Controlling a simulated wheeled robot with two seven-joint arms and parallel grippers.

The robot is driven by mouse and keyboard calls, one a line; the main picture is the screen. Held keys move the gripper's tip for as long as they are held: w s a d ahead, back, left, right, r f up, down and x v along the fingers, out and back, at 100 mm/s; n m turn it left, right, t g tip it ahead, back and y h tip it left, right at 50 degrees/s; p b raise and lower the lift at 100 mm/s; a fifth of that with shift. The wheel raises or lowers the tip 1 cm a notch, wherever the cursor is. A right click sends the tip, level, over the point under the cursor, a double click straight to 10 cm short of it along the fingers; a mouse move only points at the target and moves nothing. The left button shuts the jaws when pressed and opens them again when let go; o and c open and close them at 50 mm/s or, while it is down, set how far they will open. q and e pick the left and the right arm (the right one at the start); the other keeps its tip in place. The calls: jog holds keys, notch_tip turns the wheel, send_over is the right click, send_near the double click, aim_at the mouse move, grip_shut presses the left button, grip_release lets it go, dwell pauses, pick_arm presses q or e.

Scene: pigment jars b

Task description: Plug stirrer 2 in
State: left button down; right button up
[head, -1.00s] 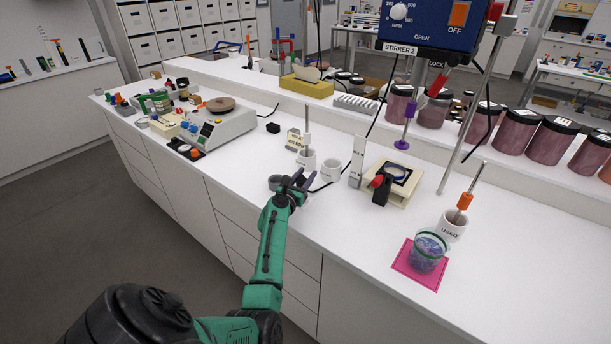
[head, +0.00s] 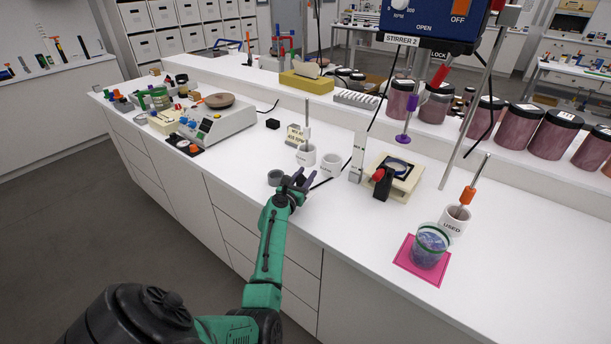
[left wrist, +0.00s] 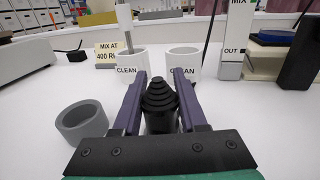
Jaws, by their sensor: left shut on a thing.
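Stirrer 2 (head: 432,22) is a blue unit at the top of the head view, labelled STIRRER 2 (head: 402,39); its orange switch (head: 461,10) reads OFF. My left gripper (head: 296,182) is low over the white bench, in front of two white cups. In the left wrist view its purple fingers (left wrist: 158,100) are shut on a black ribbed plug (left wrist: 160,108). The plug's far end is hidden. A dark cable (head: 322,184) runs right from the gripper in the head view. I cannot make out a socket for it. My right gripper is not in view.
A grey ring-shaped cup (left wrist: 82,124) stands left of the gripper. White cups (left wrist: 131,64) and (left wrist: 184,62) stand beyond it. A white MIX/OUT post (head: 357,158) and a cream device (head: 392,178) are to the right. A pink mat (head: 405,262) holds a jar.

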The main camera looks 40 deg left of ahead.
aim_at(299, 185)
pick_arm(q)
jog(key=shift+f, duration=0.35)
jog(key=shift+c, duration=1.9)
grip_release()
jog(key=p+v, duration=0.2)
jog(key=v, duration=0.3)
jog(key=shift+s+r, duration=0.1)
jog(key=v, duration=0.9)
jog(key=shift+s+p, duration=0.15)
jog(key=shift+p, duration=0.2)
